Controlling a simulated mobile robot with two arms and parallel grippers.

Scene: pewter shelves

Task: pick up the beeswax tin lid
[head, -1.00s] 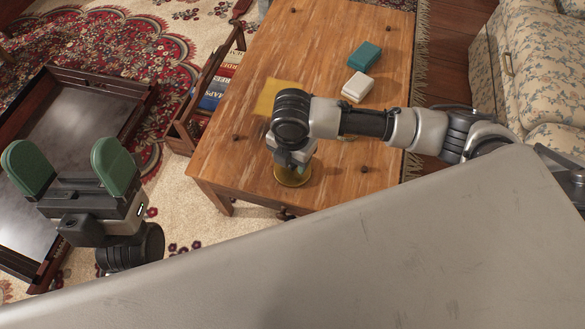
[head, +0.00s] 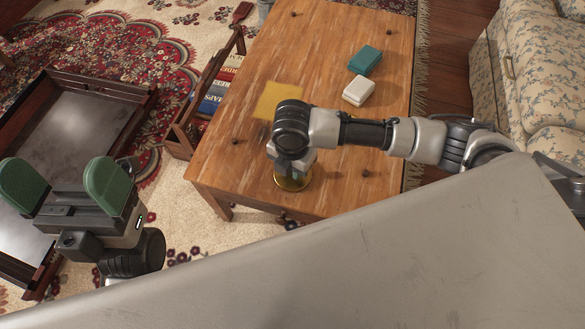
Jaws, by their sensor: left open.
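A round gold-coloured metal piece (head: 291,182), which looks like the beeswax tin or its lid, is at the near end of the wooden table. I cannot tell the lid from the tin, as my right wrist covers most of it. My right gripper (head: 297,163) is right above it, pointing down. Its fingertips are hidden, so I cannot see whether it touches or holds the piece. My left gripper (head: 64,190) has green finger pads spread wide apart. It is empty, off to the left of the table, over the carpet and dark tray table.
The wooden table (head: 330,70) bears a yellow square (head: 272,98), a white box (head: 358,91) and a teal box (head: 365,59). A book rack (head: 196,122) stands at its left side. A dark tray table (head: 90,115) is at left, a floral sofa (head: 545,75) at right.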

